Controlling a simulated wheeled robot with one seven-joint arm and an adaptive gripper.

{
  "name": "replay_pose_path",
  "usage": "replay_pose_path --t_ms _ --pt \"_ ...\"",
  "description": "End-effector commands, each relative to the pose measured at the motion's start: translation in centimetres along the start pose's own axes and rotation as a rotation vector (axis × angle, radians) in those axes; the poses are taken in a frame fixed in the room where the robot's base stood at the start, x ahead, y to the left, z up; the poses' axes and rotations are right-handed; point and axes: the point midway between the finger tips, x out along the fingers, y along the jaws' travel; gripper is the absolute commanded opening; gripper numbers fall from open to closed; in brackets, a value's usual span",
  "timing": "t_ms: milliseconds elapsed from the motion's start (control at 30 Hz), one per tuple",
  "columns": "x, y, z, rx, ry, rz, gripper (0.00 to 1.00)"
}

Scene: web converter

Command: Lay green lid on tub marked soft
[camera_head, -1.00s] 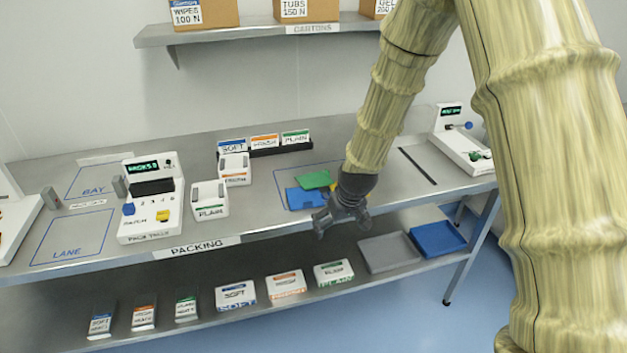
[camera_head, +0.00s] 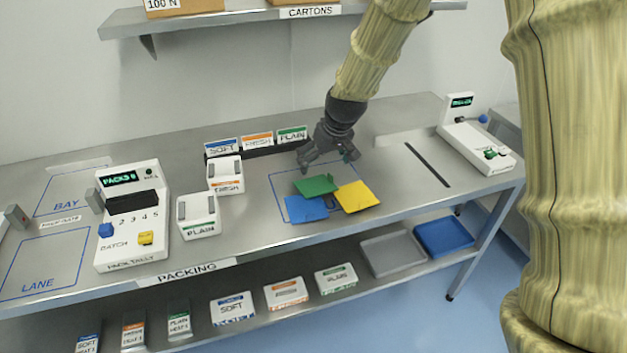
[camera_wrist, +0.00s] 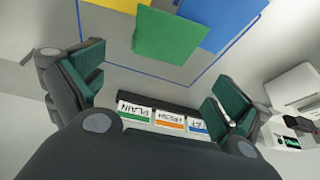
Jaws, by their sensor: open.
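The green lid (camera_head: 317,185) lies on the bench, overlapping the blue lid (camera_head: 306,208) and close to the yellow lid (camera_head: 357,197). My gripper (camera_head: 327,158) is open and empty, above the bench just behind the green lid. In the wrist view the green lid (camera_wrist: 170,37) is beyond the spread fingers (camera_wrist: 155,88). Two white tubs on the bench read FRESH (camera_head: 226,177) and PLAIN (camera_head: 199,218). SOFT shows on a blue-banded card (camera_head: 222,146) in the rack, and on a white pack (camera_head: 232,308) on the lower shelf. I cannot make out a SOFT tub on the bench.
The black card rack (camera_head: 256,152) stands behind the lids. A pack tally unit (camera_head: 133,215) is at left, another device (camera_head: 478,143) at right. A grey tray (camera_head: 392,254) and a blue tray (camera_head: 443,238) sit below. Bench right of the lids is fairly clear.

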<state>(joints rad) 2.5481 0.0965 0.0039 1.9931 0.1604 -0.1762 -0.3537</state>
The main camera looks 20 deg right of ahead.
Motion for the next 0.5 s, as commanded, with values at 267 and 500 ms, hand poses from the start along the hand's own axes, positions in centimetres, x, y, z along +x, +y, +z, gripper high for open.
replay_pose_path --t_ms 267,500 --pt "3.0 -0.3 -0.1 -0.003 -0.003 -0.002 1.00" --pt "4.9 -0.2 0.0 -0.002 -0.001 -0.001 1.00"
